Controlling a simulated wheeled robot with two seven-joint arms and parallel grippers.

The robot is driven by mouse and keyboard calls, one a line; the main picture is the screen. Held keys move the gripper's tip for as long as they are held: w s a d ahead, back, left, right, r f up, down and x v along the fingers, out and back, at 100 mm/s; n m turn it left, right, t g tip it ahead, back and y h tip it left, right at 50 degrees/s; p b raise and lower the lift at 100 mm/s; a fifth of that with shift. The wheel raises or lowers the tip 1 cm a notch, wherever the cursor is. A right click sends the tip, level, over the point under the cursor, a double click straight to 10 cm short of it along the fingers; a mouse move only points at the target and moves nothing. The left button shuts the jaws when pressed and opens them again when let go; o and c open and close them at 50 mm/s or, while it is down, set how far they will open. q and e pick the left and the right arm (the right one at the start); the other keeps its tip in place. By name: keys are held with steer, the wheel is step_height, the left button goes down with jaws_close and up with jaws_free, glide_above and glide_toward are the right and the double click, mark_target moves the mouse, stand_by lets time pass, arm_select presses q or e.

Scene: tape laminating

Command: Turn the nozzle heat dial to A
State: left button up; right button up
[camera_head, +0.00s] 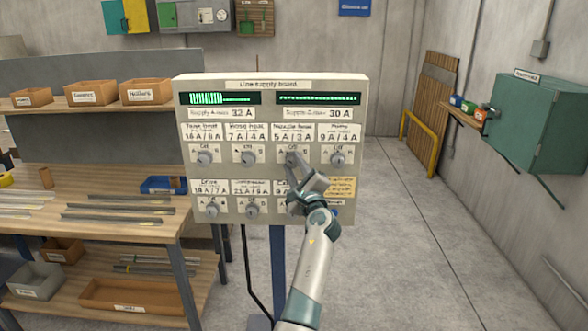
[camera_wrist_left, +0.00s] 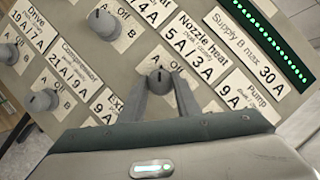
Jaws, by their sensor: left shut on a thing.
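The line supply board (camera_head: 268,84) faces me, upright, with two rows of grey dials marked Off, A and B. The nozzle heat dial (camera_head: 291,157) is third in the upper row, under a label reading 5 A / 3 A. My left gripper (camera_head: 294,166) is at this dial, its fingers shut on it. In the left wrist view the nozzle heat dial (camera_wrist_left: 158,76) shows at the fingertips of my left gripper (camera_wrist_left: 165,88). The fingers hide part of the dial and its marks, so I cannot tell where it points. My right gripper is not in view.
The pump dial (camera_head: 337,158) is to the right and another dial (camera_head: 247,158) to the left. My left arm covers part of the lower row. A wooden workbench (camera_head: 100,228) with metal strips stands at left. The floor at right is clear.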

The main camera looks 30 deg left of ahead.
arm_select(q)
steer(key=shift+f, duration=0.1)
steer(key=o, duration=1)
steer(key=shift+o, duration=0.2)
